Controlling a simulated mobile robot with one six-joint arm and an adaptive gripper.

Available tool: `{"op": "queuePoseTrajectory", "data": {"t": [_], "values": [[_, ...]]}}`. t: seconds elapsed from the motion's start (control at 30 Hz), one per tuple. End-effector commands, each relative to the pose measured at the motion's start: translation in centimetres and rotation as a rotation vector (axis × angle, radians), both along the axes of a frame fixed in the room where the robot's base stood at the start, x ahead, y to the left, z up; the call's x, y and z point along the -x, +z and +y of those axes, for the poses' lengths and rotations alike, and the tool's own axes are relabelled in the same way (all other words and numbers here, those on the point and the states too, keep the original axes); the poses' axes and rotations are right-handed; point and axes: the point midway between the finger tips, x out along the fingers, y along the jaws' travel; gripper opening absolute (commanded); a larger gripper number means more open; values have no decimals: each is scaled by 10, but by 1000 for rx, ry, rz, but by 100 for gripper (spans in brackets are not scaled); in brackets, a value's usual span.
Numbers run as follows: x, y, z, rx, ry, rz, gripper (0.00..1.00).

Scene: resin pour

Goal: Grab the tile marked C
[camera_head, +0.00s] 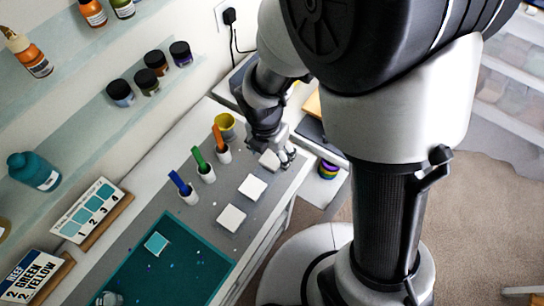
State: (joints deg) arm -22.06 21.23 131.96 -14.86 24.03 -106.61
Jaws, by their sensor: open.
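Three pale square tiles lie in a row on the grey worktop: a near one (231,217), a middle one (252,188) and a far one (269,160). No letter can be read on any of them, so I cannot tell which is C. A teal tile (156,243) lies on the dark teal mat (190,262). My gripper (284,160) is open at the far end of the row, right beside the far tile. I cannot tell whether it touches that tile, and part of the fingers is hard to make out.
Three white holders with blue (180,184), green (199,160) and orange (218,137) sticks stand left of the tiles. A yellow cup (226,126) stands near my arm. Number cards (90,210) lean at the left. Wall shelves hold paint jars (120,92).

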Motion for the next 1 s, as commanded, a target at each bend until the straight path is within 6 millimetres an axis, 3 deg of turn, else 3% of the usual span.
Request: {"op": "queuePoseTrajectory", "data": {"t": [0.03, 0.1, 0.37, 1.0], "values": [[0, -13, -1, 1, -1, 3, 70], [-1, -20, -1, 0, -2, 1, 70], [-2, -20, -2, 0, -1, 0, 69], [-2, -20, -1, 0, -1, 0, 27]]}}
